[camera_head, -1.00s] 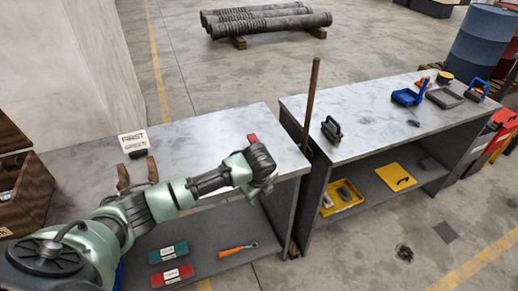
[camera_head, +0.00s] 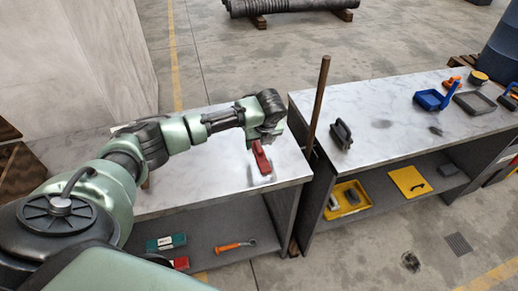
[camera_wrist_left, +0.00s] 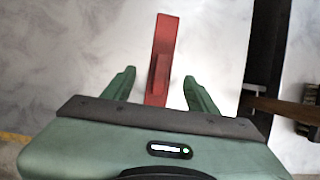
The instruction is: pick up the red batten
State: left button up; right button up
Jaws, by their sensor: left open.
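The red batten (camera_head: 261,158) lies on the grey-white top of the left workbench, near its right end. In the left wrist view the batten (camera_wrist_left: 161,60) is a long red bar with a raised part, and its near end lies between the two green fingers. My left gripper (camera_wrist_left: 160,84) is open, its fingers on either side of the batten and apart from it. In the head view the left gripper (camera_head: 262,136) hangs over the batten's far end. My right gripper is not in view.
A brown pole (camera_head: 318,105) stands upright at the gap between the two workbenches. A black-handled tool (camera_head: 340,133) sits on the right bench. A teal box (camera_head: 166,243) and an orange-handled tool (camera_head: 235,246) lie on the left bench's lower shelf.

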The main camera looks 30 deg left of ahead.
aim_at(258, 146)
pick_arm(q)
jog(key=x, duration=0.3)
jog(key=shift+w+a+f, duration=0.1)
jog(key=shift+w+f, duration=0.05)
jog(key=shift+f, duration=0.3)
jog(key=c, duration=0.9)
grip_shut()
jog(key=shift+r, duration=0.1)
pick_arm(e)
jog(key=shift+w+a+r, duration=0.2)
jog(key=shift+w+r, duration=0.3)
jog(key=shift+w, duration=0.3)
